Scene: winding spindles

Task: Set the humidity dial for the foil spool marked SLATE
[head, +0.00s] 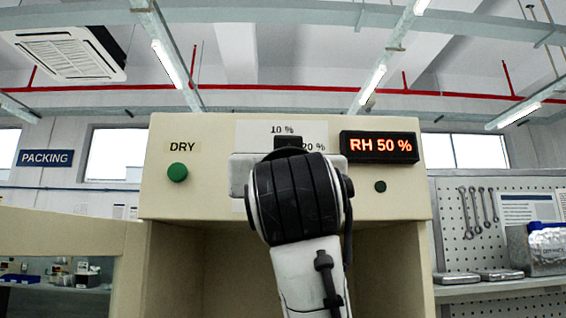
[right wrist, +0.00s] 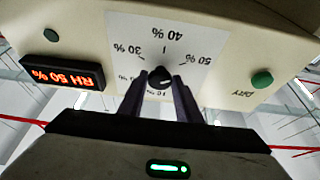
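The humidity dial's black knob (right wrist: 160,78) sits on a white scale plate (right wrist: 187,46) on the cream cabinet front. The right wrist view shows the scale upside down, with 30, 40 and 50 % clear of my fingers. My right gripper (right wrist: 161,84) has one finger on each side of the knob; whether they touch it I cannot tell. The knob's pointer is too small to read surely. In the head view my right wrist hides the knob; the 10 % and 20 % marks show. The red display (head: 379,147) reads RH 50 %. No foil spool marked SLATE is visible. My left gripper is out of view.
A green button (head: 177,172) sits under the DRY label (head: 182,147), and a small dark green button (head: 380,186) is below the display. The cabinet (head: 408,205) has an open bay underneath. A pegboard with wrenches (head: 479,210) and a shelf stand at right.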

